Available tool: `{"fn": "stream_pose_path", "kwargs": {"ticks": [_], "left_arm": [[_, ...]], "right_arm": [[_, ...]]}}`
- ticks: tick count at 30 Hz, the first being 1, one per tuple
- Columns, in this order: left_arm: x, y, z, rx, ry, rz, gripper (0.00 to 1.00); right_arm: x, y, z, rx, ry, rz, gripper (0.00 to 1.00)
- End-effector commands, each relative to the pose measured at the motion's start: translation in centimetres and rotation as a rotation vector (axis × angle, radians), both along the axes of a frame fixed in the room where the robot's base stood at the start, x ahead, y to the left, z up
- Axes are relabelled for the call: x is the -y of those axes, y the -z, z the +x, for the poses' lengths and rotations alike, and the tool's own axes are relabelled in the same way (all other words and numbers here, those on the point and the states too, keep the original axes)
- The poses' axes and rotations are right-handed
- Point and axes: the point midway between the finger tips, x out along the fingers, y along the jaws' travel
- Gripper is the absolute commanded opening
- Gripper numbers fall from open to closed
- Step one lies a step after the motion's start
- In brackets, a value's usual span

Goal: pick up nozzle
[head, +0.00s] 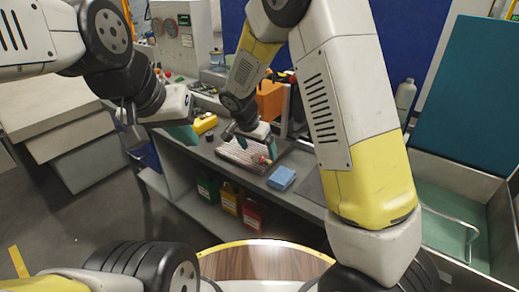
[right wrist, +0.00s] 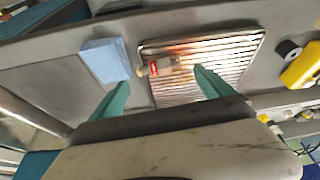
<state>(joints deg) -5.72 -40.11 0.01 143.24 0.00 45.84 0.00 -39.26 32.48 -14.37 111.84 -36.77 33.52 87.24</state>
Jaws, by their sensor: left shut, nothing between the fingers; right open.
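The nozzle (right wrist: 160,66) is a small pale piece with a red band. It lies on a ribbed metal tray (right wrist: 225,85) near the tray's left edge in the right wrist view. In the head view the nozzle (head: 262,159) shows as a small reddish piece at the tray's front right. My right gripper (right wrist: 161,78) is open, its two teal fingers apart, and the nozzle appears between and beyond their tips, not gripped. In the head view my right gripper (head: 250,142) is over the tray. My left gripper (head: 182,134) is shut and empty, left of the tray.
A blue sponge (right wrist: 106,60) lies beside the tray on the grey bench. A yellow object (right wrist: 302,66) and a black round piece lie on the tray's other side. Red, yellow and green canisters (head: 229,198) stand on the shelf below. A white bottle (head: 405,95) stands at right.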

Motion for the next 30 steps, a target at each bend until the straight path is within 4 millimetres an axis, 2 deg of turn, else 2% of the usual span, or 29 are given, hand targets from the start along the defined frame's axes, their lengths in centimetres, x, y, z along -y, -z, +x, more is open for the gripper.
{"fn": "stream_pose_path", "kwargs": {"ticks": [3,6,15,17,26,30], "left_arm": [[0.0,0.0,0.0,0.0,0.0,0.0,0.0],[0.0,0.0,0.0,0.0,0.0,0.0,0.0],[0.0,0.0,0.0,0.0,0.0,0.0,0.0],[0.0,0.0,0.0,0.0,0.0,0.0,0.0],[0.0,0.0,0.0,0.0,0.0,0.0,0.0],[0.0,0.0,0.0,0.0,0.0,0.0,0.0]], "right_arm": [[0.2,2.0,0.6,-0.003,0.001,-0.003,0.92],[0.5,3.0,1.0,-0.002,0.0,-0.002,0.92],[0.6,3.4,1.2,-0.001,-0.001,-0.001,0.92],[0.5,3.4,1.2,-0.001,-0.001,-0.001,0.82],[0.5,3.4,1.1,-0.002,-0.001,-0.001,0.23],[0.5,3.4,1.2,0.0,-0.001,0.0,0.22]]}}
